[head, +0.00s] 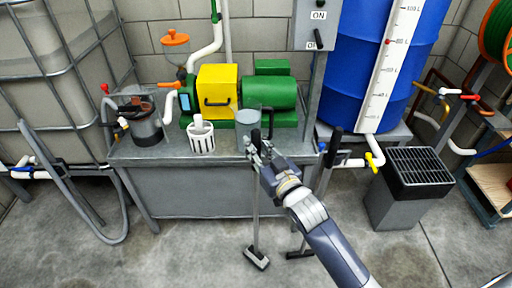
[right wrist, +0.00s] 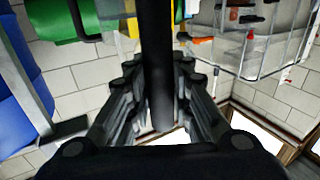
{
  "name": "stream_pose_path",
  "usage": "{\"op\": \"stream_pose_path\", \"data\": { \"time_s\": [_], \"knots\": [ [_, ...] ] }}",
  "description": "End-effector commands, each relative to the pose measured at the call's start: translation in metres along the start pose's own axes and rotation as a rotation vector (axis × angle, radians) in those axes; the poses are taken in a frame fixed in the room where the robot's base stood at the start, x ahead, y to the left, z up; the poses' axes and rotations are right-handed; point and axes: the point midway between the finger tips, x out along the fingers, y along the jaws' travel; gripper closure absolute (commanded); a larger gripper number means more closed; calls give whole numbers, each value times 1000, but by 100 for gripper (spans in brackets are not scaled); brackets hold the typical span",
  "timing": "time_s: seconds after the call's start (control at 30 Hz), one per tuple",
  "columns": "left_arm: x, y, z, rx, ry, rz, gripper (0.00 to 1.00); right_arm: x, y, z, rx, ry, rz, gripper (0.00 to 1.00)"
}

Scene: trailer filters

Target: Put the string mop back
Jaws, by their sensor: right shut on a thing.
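My right gripper (head: 258,150) is in front of the grey workbench, its fingers shut around the black grip of a long-handled tool. In the right wrist view the black grip (right wrist: 158,70) runs between the fingers (right wrist: 158,105). In the head view its thin grey pole (head: 256,205) hangs nearly upright below the gripper, ending in a small dark head (head: 257,258) at the floor. I cannot make out strings on it, or whether the head touches the floor. My left gripper is not in view.
A second long-handled tool with a black grip (head: 333,146) leans right of the workbench (head: 220,188), its dark head (head: 300,254) low down, partly behind my arm. A blue barrel (head: 350,70) and a grey bin with a black grate (head: 418,172) stand right. The front floor is clear.

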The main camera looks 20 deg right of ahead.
Motion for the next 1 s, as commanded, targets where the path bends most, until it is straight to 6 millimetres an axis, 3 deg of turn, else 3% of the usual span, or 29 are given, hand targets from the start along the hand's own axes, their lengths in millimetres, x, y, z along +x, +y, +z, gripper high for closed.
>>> {"op": "stream_pose_path", "data": {
  "time_s": [0.27,0.3,0.37,0.4,0.77,1.0],
  "knots": [
    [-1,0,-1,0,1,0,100,0,0,-1,0,7,-1,100],
    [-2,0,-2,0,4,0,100,0,0,2,1,1,0,75],
    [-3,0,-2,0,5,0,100,0,0,2,0,1,0,62],
    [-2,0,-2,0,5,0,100,0,0,2,0,1,0,60],
    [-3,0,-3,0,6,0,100,0,0,-1,0,1,0,60],
    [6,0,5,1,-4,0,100,-31,0,-1,1,-2,-1,60]
  ]
}}
